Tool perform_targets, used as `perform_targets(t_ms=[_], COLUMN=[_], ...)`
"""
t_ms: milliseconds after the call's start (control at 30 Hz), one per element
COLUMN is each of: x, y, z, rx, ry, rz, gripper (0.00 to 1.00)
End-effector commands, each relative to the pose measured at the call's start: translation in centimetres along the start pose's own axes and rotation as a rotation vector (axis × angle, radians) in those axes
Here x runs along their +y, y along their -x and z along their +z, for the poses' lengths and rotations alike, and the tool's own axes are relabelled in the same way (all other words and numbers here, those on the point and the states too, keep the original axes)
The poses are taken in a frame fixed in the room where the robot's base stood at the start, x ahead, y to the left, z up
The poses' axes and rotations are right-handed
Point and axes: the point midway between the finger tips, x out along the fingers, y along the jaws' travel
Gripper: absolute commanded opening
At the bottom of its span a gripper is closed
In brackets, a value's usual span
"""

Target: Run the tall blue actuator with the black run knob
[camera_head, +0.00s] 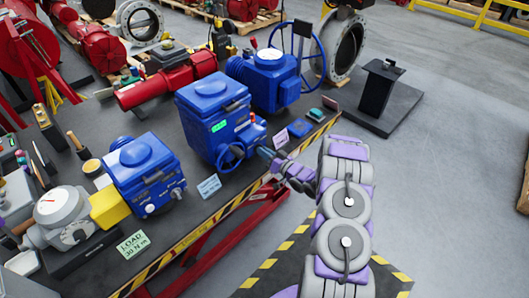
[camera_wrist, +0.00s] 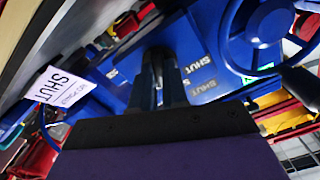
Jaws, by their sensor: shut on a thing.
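The tall blue actuator (camera_head: 212,100) stands mid-bench, with a lit green display and a blue handwheel (camera_head: 231,157) low on its front. My gripper (camera_head: 267,154) reaches in from the right, at the actuator's lower right side. The handwheel (camera_wrist: 262,35) is close to the right of the fingers.
A shorter blue actuator (camera_head: 145,172) stands left, and another with a large handwheel (camera_head: 270,78) stands behind right. The floor right is clear around a black pedestal (camera_head: 377,90).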

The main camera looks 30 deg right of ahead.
Motion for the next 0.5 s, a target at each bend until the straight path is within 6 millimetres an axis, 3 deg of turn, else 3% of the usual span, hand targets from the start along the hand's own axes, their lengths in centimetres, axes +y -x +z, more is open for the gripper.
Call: perform_targets(t_ms=[500], x=[0.1], y=[0.12], z=[0.28], rx=[-0.004], ry=[0.35], rz=[0.004], gripper=[0.0])
